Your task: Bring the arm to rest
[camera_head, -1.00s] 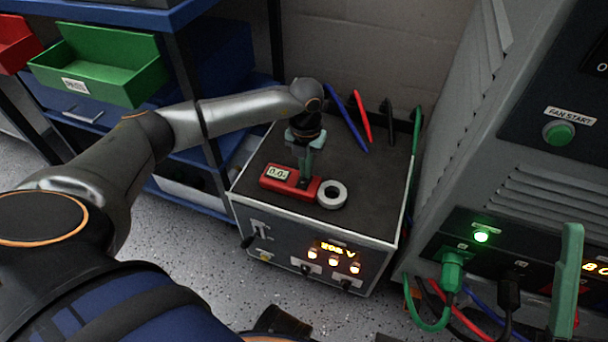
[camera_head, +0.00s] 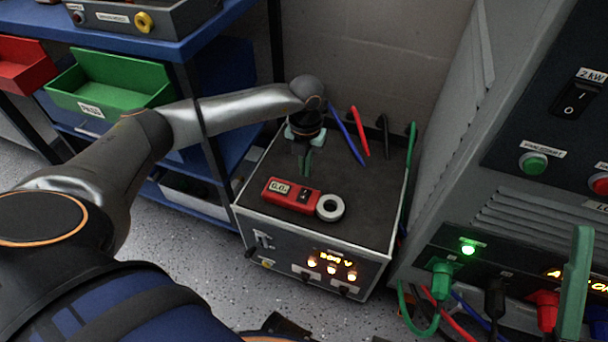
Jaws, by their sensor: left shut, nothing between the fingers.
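My left arm reaches in from the left over the dark-topped transformer box (camera_head: 347,225). My left gripper (camera_head: 307,172) points down above the box top, behind the red meter. It is shut and holds nothing. The red clamp meter (camera_head: 292,193) lies on the box top with its grey ring to the right; its display reads about 0.0. A green finger-like part (camera_head: 576,285) shows upright at the lower right edge; I cannot tell whether it belongs to my right gripper.
A tall grey cabinet (camera_head: 455,165) with plugged cables stands close on the right. Blue, red, black and green leads (camera_head: 361,131) stand at the box's back. A blue shelf (camera_head: 190,42) with a green bin (camera_head: 105,88) is at left. Speckled floor is free in front.

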